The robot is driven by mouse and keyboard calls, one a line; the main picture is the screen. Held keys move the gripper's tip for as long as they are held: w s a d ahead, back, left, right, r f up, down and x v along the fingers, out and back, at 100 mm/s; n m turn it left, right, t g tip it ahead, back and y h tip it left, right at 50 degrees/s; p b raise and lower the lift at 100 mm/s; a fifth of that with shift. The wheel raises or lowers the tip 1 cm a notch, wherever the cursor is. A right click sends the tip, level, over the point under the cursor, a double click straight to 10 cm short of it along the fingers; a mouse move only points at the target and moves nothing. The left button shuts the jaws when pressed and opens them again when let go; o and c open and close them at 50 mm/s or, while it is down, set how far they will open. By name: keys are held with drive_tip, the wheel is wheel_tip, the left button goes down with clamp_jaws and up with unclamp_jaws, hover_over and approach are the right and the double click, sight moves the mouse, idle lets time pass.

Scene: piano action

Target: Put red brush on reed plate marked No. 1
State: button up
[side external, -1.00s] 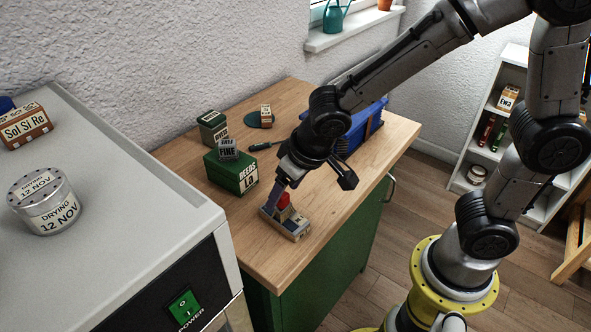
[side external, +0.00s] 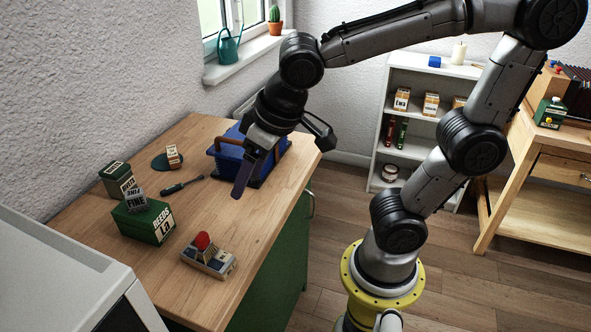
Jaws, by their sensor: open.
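The red brush (side external: 203,241) shows as a rounded red top standing on a flat pale plate-like block (side external: 209,261) near the front edge of the wooden bench. The block has small dark-and-light markings on its sides, too small to read as No. 1. The brush's lower part is partly hidden, so I cannot tell exactly how it rests. My gripper (side external: 242,183) is open, above and to the upper right of the brush, clear of it, with nothing visible between the fingers.
A green REEDS La box (side external: 146,222) with a FINE block (side external: 136,199) on top stands left. A screwdriver (side external: 183,185) and a dark green disc carrying a small box lie behind. The bench's right front is clear.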

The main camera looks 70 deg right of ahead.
drive_tip(key=s+d, duration=0.5)
drive_tip(key=s, duration=0.4)
drive_tip(key=shift+d+f+t, duration=0.2)
drive_tip(key=shift+d+t, duration=0.05)
drive_tip(key=shift+t, duration=0.15)
